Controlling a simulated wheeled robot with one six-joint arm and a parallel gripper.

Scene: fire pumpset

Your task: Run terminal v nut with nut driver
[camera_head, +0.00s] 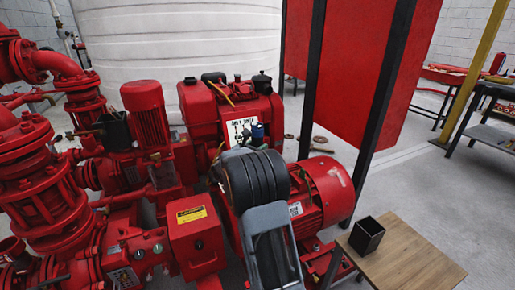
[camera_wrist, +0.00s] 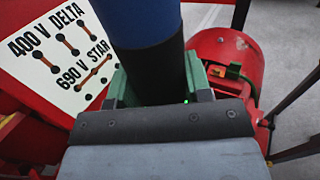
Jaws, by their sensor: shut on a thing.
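My gripper (camera_wrist: 158,88) is shut on the nut driver (camera_wrist: 146,22), which has a blue upper part and a black lower part between the green fingers. In the head view the blue part of the nut driver (camera_head: 257,131) shows just above my arm, in front of the white terminal plate (camera_head: 240,128). In the wrist view the terminal plate (camera_wrist: 60,52) reads "400 V DELTA" and "690 V STAR" and has copper-coloured link drawings. The driver's tip and the terminal V nut are hidden, so I cannot tell whether they touch.
A red motor (camera_head: 322,188) lies right of my arm. A red control box (camera_head: 197,238) with a yellow label stands to the left. A wooden table (camera_head: 405,262) with a black open holder (camera_head: 367,236) is at lower right. Dark posts (camera_head: 385,95) carry a red panel behind.

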